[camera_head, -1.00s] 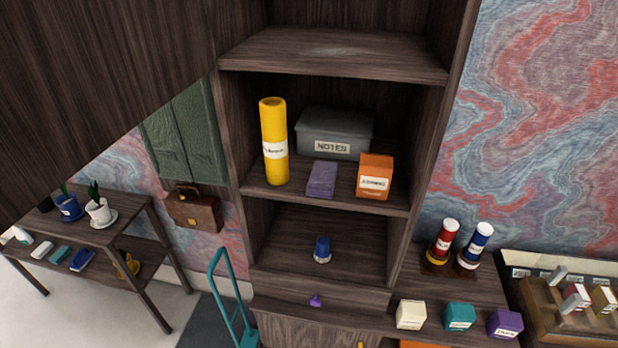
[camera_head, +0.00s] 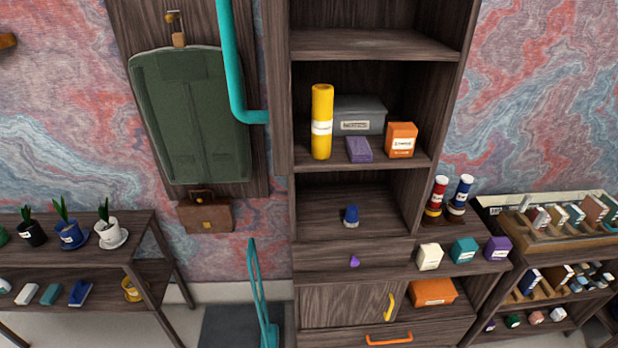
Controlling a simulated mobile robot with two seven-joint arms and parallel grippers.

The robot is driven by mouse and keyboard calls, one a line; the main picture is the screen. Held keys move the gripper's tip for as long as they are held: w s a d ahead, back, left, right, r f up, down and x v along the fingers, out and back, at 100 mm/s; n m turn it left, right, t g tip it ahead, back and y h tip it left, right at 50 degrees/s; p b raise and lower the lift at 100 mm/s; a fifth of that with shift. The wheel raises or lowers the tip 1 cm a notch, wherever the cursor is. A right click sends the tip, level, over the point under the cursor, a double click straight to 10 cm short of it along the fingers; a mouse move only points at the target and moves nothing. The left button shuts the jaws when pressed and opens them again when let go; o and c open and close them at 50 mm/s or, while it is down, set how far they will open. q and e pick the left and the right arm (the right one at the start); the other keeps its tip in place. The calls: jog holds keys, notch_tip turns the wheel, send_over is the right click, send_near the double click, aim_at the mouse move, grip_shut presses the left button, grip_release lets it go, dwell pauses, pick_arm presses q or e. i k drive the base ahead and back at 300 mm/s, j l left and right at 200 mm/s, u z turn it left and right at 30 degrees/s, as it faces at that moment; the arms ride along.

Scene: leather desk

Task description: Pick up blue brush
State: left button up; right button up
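Two small blue things could be the blue brush, and I cannot tell for sure which. A blue block with a pale edge (camera_head: 80,292) lies on the lower shelf of the side table at the left, to the right of a teal block (camera_head: 50,294). A small blue knob-like piece with a pale base (camera_head: 351,215) stands in the open lower compartment of the tall cabinet. Neither of my grippers shows in the view.
The dark wooden cabinet (camera_head: 352,262) stands mid-view with a yellow cylinder (camera_head: 321,122) on its shelf. Potted plants top the side table (camera_head: 135,240). A teal upright tool (camera_head: 262,300) stands between them. A teal bar (camera_head: 236,70) crosses the upper view.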

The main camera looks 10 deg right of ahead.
aim_at(351, 218)
jog(key=i+j+z, duration=0.1)
jog(key=j, duration=0.2)
jog(key=i+j+z, duration=0.1)
jog(key=j, duration=0.25)
jog(key=i+j+z, duration=0.1)
jog(key=i+j, duration=0.15)
jog(key=i+j+z, duration=0.1)
jog(key=j, duration=0.35)
jog(key=i+j+z, duration=0.1)
jog(key=j, duration=0.3)
jog(key=i+j+z, duration=0.1)
jog(key=j, duration=0.25)
jog(key=i+j+z, duration=0.3)
jog(key=i+j, duration=0.5)
